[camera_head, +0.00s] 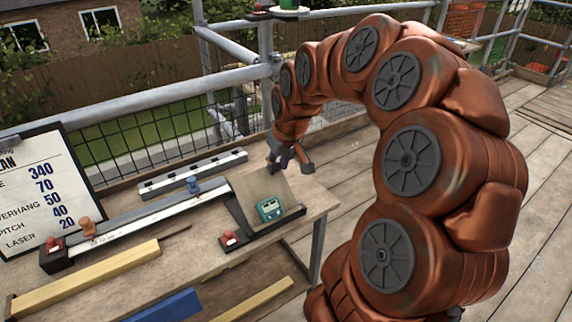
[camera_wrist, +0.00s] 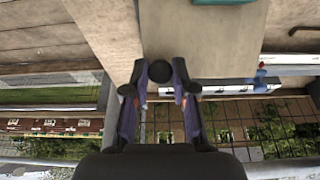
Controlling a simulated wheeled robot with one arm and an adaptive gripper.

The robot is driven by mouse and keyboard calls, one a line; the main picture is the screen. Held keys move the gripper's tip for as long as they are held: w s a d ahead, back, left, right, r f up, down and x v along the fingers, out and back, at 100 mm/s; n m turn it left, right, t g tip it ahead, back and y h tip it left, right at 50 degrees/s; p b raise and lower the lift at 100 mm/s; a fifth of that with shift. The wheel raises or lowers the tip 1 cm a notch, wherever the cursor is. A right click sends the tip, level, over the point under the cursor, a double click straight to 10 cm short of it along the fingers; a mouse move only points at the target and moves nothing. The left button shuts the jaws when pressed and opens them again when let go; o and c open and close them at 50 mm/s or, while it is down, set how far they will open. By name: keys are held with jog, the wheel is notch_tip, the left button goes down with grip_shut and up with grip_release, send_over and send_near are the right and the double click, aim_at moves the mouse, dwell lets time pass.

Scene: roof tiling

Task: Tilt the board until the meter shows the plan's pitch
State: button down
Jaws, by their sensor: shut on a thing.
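The tilted tan board (camera_head: 262,188) stands at the right end of the workbench, its far edge raised. A teal meter (camera_head: 270,208) with a small screen sits on its lower part; its reading is too small to read. My gripper (camera_head: 290,160) is at the board's raised far edge. In the wrist view my gripper (camera_wrist: 158,92) is shut around a black knob (camera_wrist: 160,71) at the edge of the board (camera_wrist: 200,40). The meter's edge (camera_wrist: 225,2) shows at the top there. The plan clipboard (camera_head: 40,180) at left appears to list 40 on the pitch row.
On the workbench (camera_head: 150,270) lie a rail with a blue clamp (camera_head: 193,185) and an orange peg (camera_head: 88,227), a white-and-black strip (camera_head: 193,173), and a red button (camera_head: 229,238) beside the board. A scaffold railing (camera_head: 130,107) runs behind. Deck planks are clear at right.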

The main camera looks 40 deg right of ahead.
jog(key=c, duration=0.9)
grip_release()
jog(key=shift+r, duration=0.1)
jog(key=v, duration=1.1)
jog(key=shift+s+r, duration=0.15)
jog(key=shift+r, duration=0.25)
jog(key=s+a+n+g+p, duration=0.25)
jog(key=s+a+p, duration=0.5)
jog(key=a, duration=0.75)
jog(key=shift+s+a+f+m+g+p, duration=0.2)
jog(key=shift+s+a+f+g+p, duration=0.5)
jog(key=shift+s, duration=1.85)
jog(key=shift+s+a+f+m+g+p, duration=0.35)
jog(key=shift+s+a, duration=0.65)
jog(key=shift+s, duration=1.55)
jog(key=shift+s+a+f+m+g+p, duration=0.1)
jog(key=shift+s+a+f+g+p, duration=0.65)
jog(key=shift+s, duration=1.75)
